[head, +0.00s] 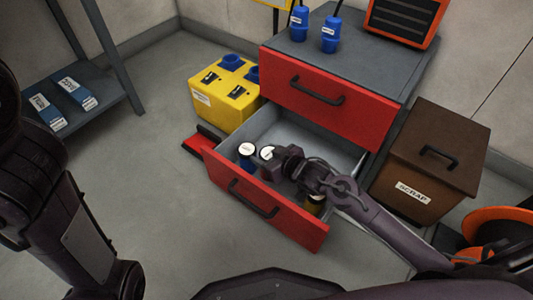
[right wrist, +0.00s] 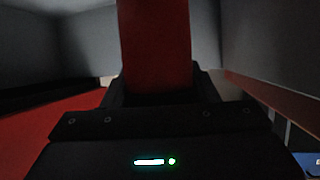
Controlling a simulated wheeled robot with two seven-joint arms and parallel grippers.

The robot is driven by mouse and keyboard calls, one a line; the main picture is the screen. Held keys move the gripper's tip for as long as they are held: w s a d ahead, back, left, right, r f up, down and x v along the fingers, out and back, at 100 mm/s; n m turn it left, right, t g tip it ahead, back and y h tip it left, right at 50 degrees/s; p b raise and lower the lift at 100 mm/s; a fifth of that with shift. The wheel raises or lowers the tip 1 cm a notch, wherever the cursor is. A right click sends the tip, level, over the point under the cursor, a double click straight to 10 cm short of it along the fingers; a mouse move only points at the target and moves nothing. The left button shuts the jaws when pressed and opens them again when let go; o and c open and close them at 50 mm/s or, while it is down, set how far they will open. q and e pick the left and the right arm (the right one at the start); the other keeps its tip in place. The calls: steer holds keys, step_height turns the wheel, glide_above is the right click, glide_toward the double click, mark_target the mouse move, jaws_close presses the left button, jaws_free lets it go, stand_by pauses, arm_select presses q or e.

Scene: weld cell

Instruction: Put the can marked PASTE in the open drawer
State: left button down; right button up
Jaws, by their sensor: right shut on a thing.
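The open drawer (head: 260,215) has a red front and a grey inside, and is pulled out of the grey cabinet. My right gripper (head: 276,160) is inside the drawer, shut on a red can (right wrist: 155,45). In the head view this can (head: 267,153) shows a white top, partly hidden by the gripper. I cannot read its marking. A blue can (head: 246,150) with a white top stands just left of it in the drawer. A dark can with a yellow band (head: 315,204) is partly hidden under my right arm. My left gripper is out of view.
A shut red drawer (head: 325,95) sits above the open one. A brown SCRAP box (head: 430,150) stands right of the cabinet. A yellow box (head: 222,95) and a red object (head: 203,140) are on the floor to the left. Open floor lies in front.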

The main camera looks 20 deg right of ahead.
steer(key=shift+f, duration=0.3)
steer(key=o, duration=1.2)
